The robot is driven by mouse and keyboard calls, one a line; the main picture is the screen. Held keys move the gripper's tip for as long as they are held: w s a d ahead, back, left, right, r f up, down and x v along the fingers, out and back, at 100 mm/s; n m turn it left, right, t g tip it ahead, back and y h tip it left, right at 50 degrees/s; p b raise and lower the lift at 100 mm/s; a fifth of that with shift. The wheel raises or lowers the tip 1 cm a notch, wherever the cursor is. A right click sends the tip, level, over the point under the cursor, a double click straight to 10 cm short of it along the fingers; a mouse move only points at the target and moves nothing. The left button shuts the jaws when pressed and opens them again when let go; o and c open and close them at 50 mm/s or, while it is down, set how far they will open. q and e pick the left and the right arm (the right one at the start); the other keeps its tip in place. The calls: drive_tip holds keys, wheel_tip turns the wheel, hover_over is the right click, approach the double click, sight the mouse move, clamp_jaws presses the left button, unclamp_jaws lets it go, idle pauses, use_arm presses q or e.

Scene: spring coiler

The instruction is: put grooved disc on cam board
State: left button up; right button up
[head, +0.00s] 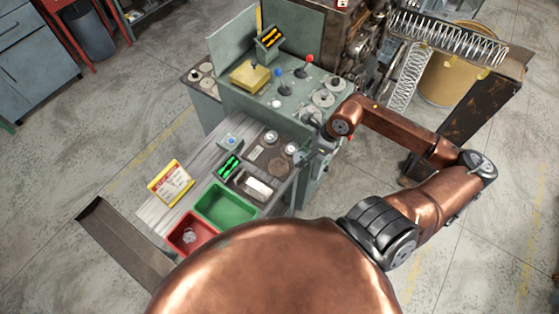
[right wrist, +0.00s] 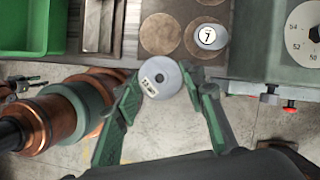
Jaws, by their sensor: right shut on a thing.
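The grooved disc (right wrist: 161,77), pale grey with a small white label, is held between the green-padded fingers of my right gripper (right wrist: 162,88). The label is too small to read. A dark board with round brown patches, apparently the cam board, lies just beyond the disc; a bare patch (right wrist: 160,33) shows in the wrist view. A disc marked 7 (right wrist: 207,37) sits on another patch. My left gripper is not in view.
The bench holds a green bin (head: 200,204), a red bin (head: 171,238), a yellow-and-white card (head: 171,183) and a second pale disc (head: 271,137). The green machine with levers and dials (head: 327,98) stands beside the board. Open floor shows beneath the held disc.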

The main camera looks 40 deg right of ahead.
sight(277, 167)
drive_tip(key=w+a+f, duration=0.1)
drive_tip(key=w+f, duration=0.1)
drive_tip(key=w+a+f, duration=0.1)
drive_tip(key=w+f, duration=0.1)
drive_tip(key=w+a+f+p, duration=0.1)
drive_tip(key=w+f, duration=0.1)
drive_tip(key=shift+w+a, duration=0.2)
drive_tip(key=shift+a, duration=0.1)
drive_tip(key=shift+w+a+f, duration=0.2)
drive_tip(key=shift+w+f, duration=0.05)
drive_tip(key=shift+f, duration=0.15)
drive_tip(key=x, duration=0.1)
drive_tip(key=p+x, duration=0.1)
drive_tip(key=x, duration=0.1)
drive_tip(key=shift+s+d+f, duration=0.2)
drive_tip(key=shift+d, duration=0.05)
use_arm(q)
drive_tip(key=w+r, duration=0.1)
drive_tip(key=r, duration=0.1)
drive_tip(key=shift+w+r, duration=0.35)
use_arm(e)
drive_tip(key=shift+f, duration=0.2)
drive_tip(key=shift+f, duration=0.1)
drive_tip(key=o, duration=0.9)
drive_tip(key=shift+f, duration=0.1)
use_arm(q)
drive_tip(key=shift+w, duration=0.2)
use_arm(e)
drive_tip(key=o, duration=0.5)
drive_tip(key=shift+s, duration=0.1)
